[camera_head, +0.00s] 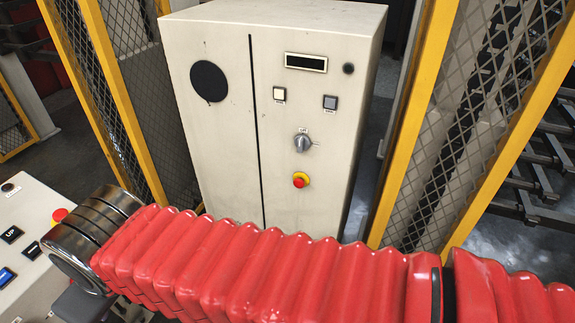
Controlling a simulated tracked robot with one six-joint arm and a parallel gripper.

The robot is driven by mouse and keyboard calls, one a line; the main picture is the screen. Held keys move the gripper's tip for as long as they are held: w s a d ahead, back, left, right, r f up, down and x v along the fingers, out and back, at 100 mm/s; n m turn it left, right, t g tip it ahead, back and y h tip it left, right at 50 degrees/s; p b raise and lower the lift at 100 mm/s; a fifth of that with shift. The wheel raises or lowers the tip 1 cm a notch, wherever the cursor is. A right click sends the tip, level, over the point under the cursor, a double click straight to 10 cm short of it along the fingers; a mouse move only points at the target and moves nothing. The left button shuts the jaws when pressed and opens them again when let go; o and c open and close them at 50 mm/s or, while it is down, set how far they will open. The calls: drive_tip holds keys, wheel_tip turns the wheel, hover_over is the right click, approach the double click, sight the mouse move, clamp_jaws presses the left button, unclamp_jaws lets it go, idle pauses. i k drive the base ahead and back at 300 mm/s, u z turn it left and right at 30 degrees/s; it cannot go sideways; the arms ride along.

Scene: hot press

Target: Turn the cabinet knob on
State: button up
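The cabinet (219,132) is a tall cream box standing upright in the middle of the view. Its grey knob (302,142) sits on the right part of the front face, above a red emergency button on a yellow ring (300,180). The knob's small label is too small to read. My red ribbed arm crosses the bottom of the view in front of the cabinet's lower part. The arm ends in a dark metal wrist at the lower left, away from the knob. My gripper's fingers cannot be made out, and nothing touches the knob.
Yellow-framed mesh fences (408,125) stand on both sides of the cabinet. A control panel (30,207) with UP and other buttons is at the lower left, close to my wrist. The cabinet face also has a white button (279,94), a grey button (330,102) and a dark display (306,62).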

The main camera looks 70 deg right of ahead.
sight(302, 143)
drive_tip(key=z, duration=3.1)
drive_tip(key=k, duration=0.2)
drive_tip(key=z, duration=0.25)
